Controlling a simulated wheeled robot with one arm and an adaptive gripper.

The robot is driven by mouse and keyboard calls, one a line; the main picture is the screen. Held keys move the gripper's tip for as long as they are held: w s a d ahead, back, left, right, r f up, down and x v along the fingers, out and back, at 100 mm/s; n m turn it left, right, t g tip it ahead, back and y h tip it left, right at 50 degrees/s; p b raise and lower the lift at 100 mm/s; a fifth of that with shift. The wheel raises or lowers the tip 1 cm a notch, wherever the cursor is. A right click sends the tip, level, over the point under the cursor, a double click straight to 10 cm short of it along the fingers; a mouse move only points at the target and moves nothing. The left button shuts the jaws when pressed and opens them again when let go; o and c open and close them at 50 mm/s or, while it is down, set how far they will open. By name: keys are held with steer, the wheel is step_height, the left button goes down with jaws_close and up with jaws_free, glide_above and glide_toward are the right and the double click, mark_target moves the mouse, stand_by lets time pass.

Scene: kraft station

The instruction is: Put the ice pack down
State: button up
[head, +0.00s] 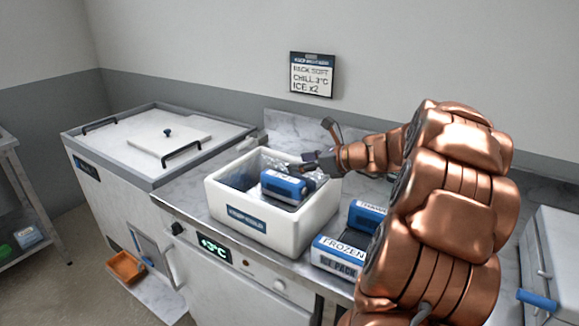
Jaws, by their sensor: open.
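A blue ice pack (283,186) with a white label lies in the white insulated box (230,209), towards its front right. Another blue edge shows just behind it, partly hidden. My gripper (316,145) is open and empty above the back right rim of the box. Its fingers are apart from each other. It appears clear of the ice pack, though one finger is close above it in the picture.
A pack labelled FROZEN (338,257) and another blue pack (366,216) sit on the counter right of the box, partly behind my arm. A chest with a lid (165,138) stands left. A wall sign (312,75) hangs behind.

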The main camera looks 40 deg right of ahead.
steer(key=v, duration=0.6)
steer(key=shift+s, duration=0.1)
stand_by(0.5)
